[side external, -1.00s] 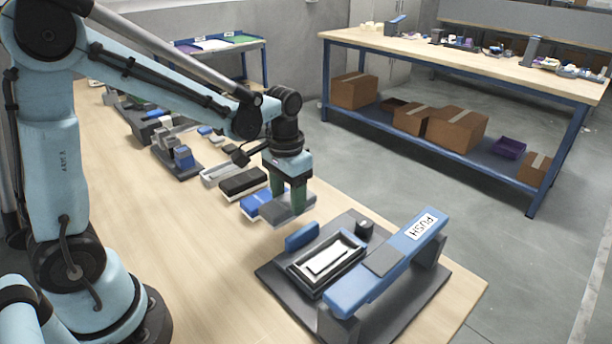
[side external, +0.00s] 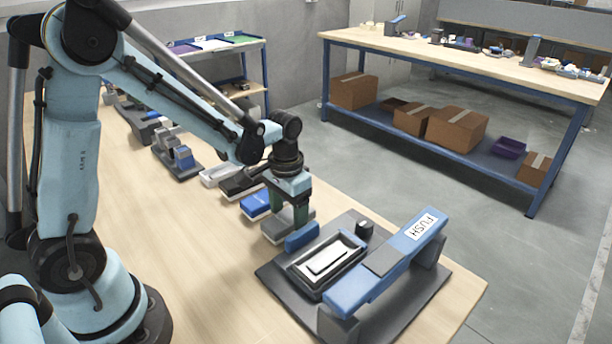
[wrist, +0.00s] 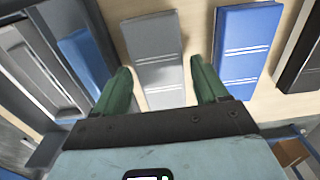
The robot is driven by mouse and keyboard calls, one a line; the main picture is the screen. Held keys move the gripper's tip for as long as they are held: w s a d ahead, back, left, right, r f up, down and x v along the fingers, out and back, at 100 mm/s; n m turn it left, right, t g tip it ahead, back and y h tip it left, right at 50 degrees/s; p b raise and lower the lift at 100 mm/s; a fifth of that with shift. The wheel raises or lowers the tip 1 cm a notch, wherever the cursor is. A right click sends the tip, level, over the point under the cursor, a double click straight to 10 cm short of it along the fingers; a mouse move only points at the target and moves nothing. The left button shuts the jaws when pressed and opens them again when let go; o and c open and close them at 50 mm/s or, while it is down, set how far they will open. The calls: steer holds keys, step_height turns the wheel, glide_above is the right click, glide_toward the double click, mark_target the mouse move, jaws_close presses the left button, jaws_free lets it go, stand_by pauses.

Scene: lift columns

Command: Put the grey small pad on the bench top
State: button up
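The grey small pad (side external: 276,226) lies flat on the wooden bench top (side external: 200,270), between a blue pad and the dark press fixture. In the wrist view the grey pad (wrist: 154,60) shows two light stripes and sits between my green fingers. My gripper (side external: 292,214) is low over the pad. In the wrist view my gripper (wrist: 161,62) has a narrow gap beside the pad, so the fingers look open around it. In the side view a blue upright plate on the fixture hides the pad's near right end.
The press fixture (side external: 440,290) with a blue PUSH bar (side external: 390,262) and a tray (side external: 327,262) stands close to the right. The blue pad (side external: 255,204) and a black pad (side external: 240,182) lie behind. The bench's left front is clear.

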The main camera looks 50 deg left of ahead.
mark_target(289, 216)
steer(key=shift+o, duration=0.6)
step_height(289, 216, up, 12)
steer(key=s+d+t, duration=0.2)
steer(key=s+t, duration=0.5)
steer(key=shift+s+f, duration=0.2)
steer(key=shift+s, duration=0.1)
steer(key=shift+d, duration=0.1)
stand_by(1.0)
